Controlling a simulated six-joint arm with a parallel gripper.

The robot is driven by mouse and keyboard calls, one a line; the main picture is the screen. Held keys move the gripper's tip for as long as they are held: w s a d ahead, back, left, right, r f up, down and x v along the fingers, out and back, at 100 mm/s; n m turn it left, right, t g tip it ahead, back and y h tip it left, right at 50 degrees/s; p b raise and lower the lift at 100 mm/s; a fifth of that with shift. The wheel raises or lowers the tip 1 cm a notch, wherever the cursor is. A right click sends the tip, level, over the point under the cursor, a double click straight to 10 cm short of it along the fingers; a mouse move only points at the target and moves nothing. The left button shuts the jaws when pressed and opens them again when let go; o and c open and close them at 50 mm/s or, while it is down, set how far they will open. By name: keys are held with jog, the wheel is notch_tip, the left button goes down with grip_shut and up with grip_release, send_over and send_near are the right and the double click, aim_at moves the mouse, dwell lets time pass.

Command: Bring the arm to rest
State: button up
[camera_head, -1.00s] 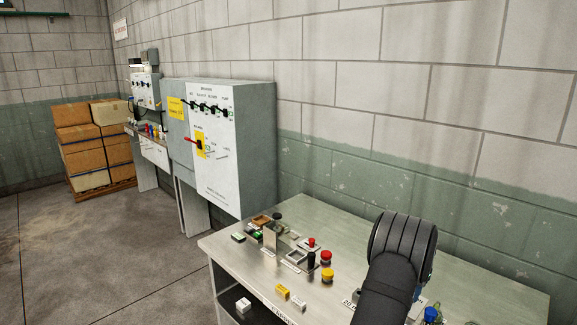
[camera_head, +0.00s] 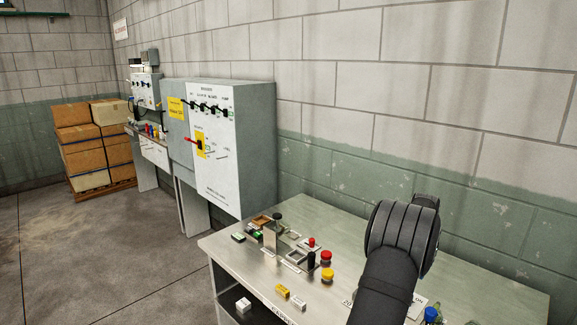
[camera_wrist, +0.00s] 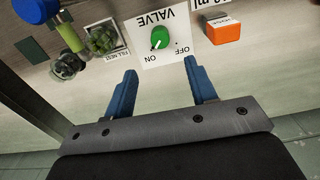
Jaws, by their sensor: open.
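My gripper (camera_wrist: 163,92) shows in the wrist view with its two blue fingers spread apart and nothing between them. Ahead of the fingertips is a white plate marked VALVE, ON and OFF with a green knob (camera_wrist: 160,38); a gap shows between fingers and knob. In the head view my dark arm stands over the right part of the metal table (camera_head: 460,265). The gripper itself is hidden behind the arm there.
An orange block (camera_wrist: 223,31), a green cylinder (camera_wrist: 70,38) and a blue cap (camera_wrist: 35,10) lie near the valve plate. Red and yellow buttons (camera_head: 327,274) stand on the table's left part. A grey control cabinet (camera_head: 235,150) stands beyond, along the block wall.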

notch_tip(320, 180, down, 12)
jog(key=shift+f, duration=0.15)
jog(key=n, duration=0.8)
jog(key=shift+n, duration=0.4)
jog(key=n, duration=0.3)
jog(key=shift+n, duration=0.4)
jog(key=n, duration=0.4)
jog(key=shift+o, duration=0.2)
